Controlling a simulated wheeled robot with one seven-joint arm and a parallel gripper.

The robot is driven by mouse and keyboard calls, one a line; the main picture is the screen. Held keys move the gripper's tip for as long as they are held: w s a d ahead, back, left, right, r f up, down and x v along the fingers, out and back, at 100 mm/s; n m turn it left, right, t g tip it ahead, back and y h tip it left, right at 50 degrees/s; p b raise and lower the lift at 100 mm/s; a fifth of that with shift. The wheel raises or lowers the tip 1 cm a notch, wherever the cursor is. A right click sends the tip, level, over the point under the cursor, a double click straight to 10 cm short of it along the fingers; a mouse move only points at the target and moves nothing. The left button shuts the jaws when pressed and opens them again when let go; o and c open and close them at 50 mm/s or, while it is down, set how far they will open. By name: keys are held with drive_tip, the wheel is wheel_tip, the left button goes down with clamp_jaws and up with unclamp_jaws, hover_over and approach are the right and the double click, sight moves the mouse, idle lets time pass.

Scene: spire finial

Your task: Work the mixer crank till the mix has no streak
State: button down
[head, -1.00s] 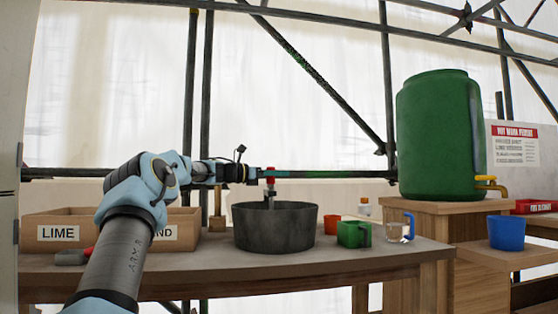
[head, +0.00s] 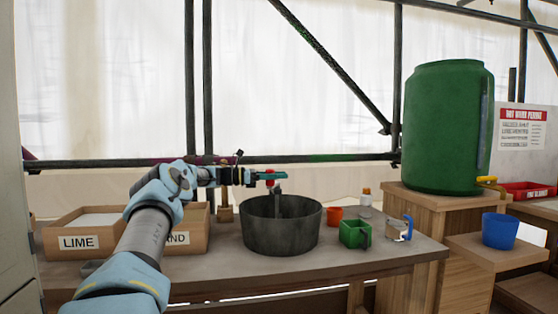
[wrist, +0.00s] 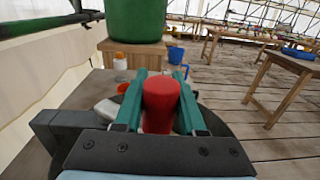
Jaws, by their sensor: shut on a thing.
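The mixer is a dark grey round tub (head: 282,235) on the bench in the head view, with a grey upright crank shaft (head: 278,189) rising from it. In the wrist view my gripper (wrist: 160,74) is shut on the crank's red handle (wrist: 161,102), one finger on each side. Part of the tub's dark rim (wrist: 217,122) shows behind the fingers. The mix inside is hidden by the tub wall in the head view and by my gripper in the wrist view, so streaks cannot be judged.
A lime box (head: 75,243) and a second box (head: 190,240) stand left of the tub. A green water barrel (head: 445,130) stands farther right, near a blue cup (head: 500,231).

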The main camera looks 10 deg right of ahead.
drive_tip(key=shift+a+r+m+g+p, duration=0.15)
drive_tip(key=shift+m+g+p, duration=0.35)
drive_tip(key=shift+p, duration=1.45)
drive_tip(key=shift+f+g+p, duration=0.25)
drive_tip(key=shift+g+p, duration=0.05)
drive_tip(key=shift+p, duration=0.2)
drive_tip(key=c, duration=0.5)
unclamp_jaws()
drive_tip(key=shift+a, duration=0.1)
drive_tip(key=shift+r, duration=0.1)
